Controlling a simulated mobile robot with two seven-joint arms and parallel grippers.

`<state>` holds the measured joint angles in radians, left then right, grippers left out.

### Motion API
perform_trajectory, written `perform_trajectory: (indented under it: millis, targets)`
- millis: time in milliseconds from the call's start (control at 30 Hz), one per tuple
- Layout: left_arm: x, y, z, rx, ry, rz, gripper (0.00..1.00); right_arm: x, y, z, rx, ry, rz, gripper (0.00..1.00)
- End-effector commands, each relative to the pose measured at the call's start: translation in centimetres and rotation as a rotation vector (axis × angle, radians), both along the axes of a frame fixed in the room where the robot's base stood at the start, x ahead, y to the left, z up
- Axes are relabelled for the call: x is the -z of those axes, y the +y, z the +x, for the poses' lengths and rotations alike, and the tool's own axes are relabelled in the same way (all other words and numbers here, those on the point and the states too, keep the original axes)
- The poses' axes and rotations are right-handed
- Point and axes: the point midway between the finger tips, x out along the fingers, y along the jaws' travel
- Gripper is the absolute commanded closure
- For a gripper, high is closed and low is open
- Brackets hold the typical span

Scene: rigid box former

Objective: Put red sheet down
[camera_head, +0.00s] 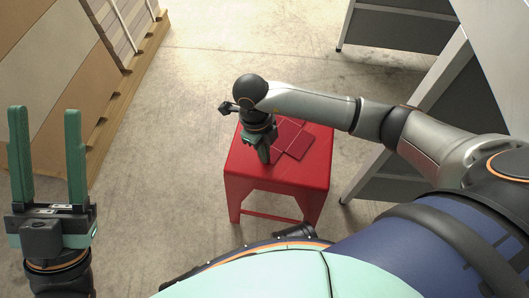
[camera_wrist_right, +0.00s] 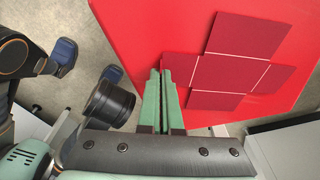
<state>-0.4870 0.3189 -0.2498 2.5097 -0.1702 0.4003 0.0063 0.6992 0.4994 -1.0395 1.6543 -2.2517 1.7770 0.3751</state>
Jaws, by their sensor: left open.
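The red sheet (camera_head: 292,138) is a dark red cross-shaped flat blank with several panels and light fold lines. It lies on, or very close above, the top of a bright red stool (camera_head: 305,172). In the right wrist view the sheet (camera_wrist_right: 237,68) shows flat, with its left flap at the fingertips. My right gripper (camera_head: 265,154) points down over the stool's left part. Its green fingers (camera_wrist_right: 160,76) are close together with the flap's edge between them. My left gripper (camera_head: 46,155) is open and empty at the far left, fingers pointing up.
Stacked brown and grey boards (camera_head: 65,75) on a wooden pallet stand at the upper left. Grey metal tables (camera_head: 480,75) stand at the right, close to the stool. The concrete floor (camera_head: 160,190) left of the stool is clear.

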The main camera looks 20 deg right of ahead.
Motion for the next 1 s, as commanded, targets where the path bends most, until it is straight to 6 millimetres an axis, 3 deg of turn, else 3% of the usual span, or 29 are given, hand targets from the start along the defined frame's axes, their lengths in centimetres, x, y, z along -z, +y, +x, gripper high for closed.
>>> perform_trajectory:
  millis: [167, 433, 767, 1000]
  targets:
    - [0.3, -0.1, 0.0, 0.0, -0.003, 0.003, 0.5, 0.4, 0.0, 0.0, 0.0, 0.001, -0.001, 1.0]
    - [0.1, -0.1, 0.0, 0.0, -0.004, 0.002, 0.5, 0.2, 0.0, 0.0, 0.0, 0.001, -0.001, 0.69]
    - [-0.4, 0.0, 0.0, -0.003, -0.003, -0.006, 0.5, -0.4, 0.0, 0.0, 0.0, -0.001, 0.001, 0.69]
    - [-2.4, 0.1, -0.1, -0.006, -0.013, -0.007, 0.5, -4.9, 0.4, 0.7, -0.001, -0.004, 0.001, 0.69]
